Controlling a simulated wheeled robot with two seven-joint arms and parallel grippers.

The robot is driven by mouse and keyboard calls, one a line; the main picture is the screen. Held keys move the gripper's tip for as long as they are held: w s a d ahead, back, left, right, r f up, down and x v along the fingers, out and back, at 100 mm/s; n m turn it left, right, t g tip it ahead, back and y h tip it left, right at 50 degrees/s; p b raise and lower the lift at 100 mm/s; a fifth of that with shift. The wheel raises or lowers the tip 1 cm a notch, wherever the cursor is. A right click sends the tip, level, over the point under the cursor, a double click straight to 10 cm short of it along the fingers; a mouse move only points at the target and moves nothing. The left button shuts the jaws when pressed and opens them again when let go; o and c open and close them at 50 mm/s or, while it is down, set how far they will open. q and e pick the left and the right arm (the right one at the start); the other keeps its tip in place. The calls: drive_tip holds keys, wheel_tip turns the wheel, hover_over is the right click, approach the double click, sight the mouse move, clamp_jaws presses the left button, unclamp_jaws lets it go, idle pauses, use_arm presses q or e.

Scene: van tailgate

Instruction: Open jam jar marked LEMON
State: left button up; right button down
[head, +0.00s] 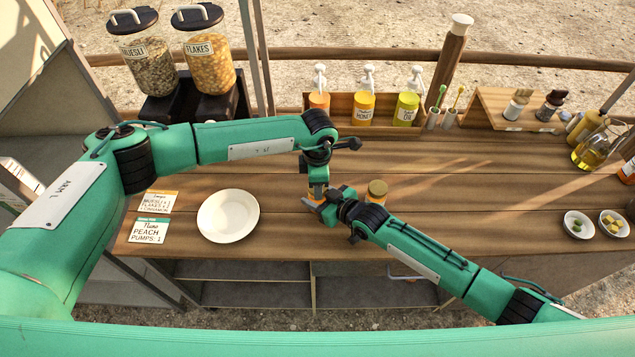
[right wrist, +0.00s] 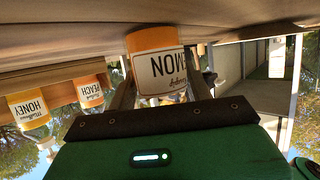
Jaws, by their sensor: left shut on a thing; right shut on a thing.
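The LEMON jar (head: 312,202) stands upright on the wooden counter, mostly hidden by my grippers in the head view. In the right wrist view, which is upside down, its orange body (right wrist: 150,42) and white label ending in "MON" show between my right fingers. My right gripper (head: 326,208) comes in from the right and is shut on the jar's body. My left gripper (head: 318,188) points straight down over the jar and is shut at its lid. The lid itself is hidden, so I cannot tell whether it is loose.
A second jar (head: 377,191) with a gold lid stands just right of my grippers. A white plate (head: 228,216) and cards (head: 150,230) lie to the left. Pump bottles (head: 364,100) stand in a rack behind. Two small bowls (head: 578,225) sit far right. The right middle counter is clear.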

use_arm(q)
drive_tip(key=shift+r, duration=0.75)
drive_tip(key=shift+r, duration=2)
use_arm(e)
drive_tip(key=c, duration=0.5)
unclamp_jaws()
drive_tip(key=shift+d, duration=0.1)
